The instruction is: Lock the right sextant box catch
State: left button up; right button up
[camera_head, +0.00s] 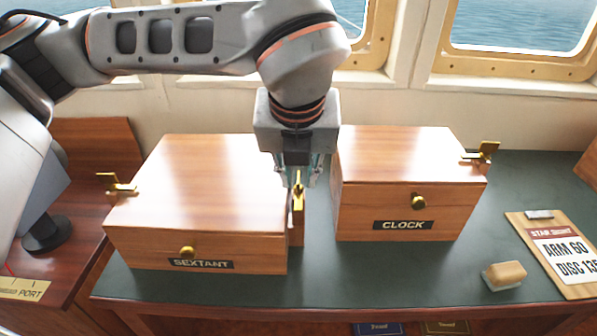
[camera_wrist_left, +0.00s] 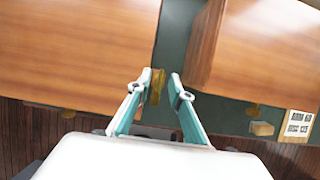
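The wooden sextant box (camera_head: 210,190) is closed on the green desk top. Its right catch (camera_head: 298,192) is a brass piece on the box's right side, partly hidden under my left gripper (camera_head: 299,174). The gripper points down over the gap between the boxes, right above the catch. In the left wrist view my fingers (camera_wrist_left: 161,76) are apart, with the brass catch (camera_wrist_left: 156,88) close beside the left-hand finger. I cannot tell whether they touch, nor whether the catch is locked. The box's left catch (camera_head: 116,185) sticks outward. My right gripper is not in view.
The clock box (camera_head: 408,185) stands close on the right, leaving a narrow gap; its right catch (camera_head: 483,153) sticks out. A wood-backed eraser-like block (camera_head: 504,275) and a clipboard (camera_head: 555,250) lie farther right. Windows are behind. The desk front is clear.

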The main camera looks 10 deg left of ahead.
pick_arm(q)
grip_shut()
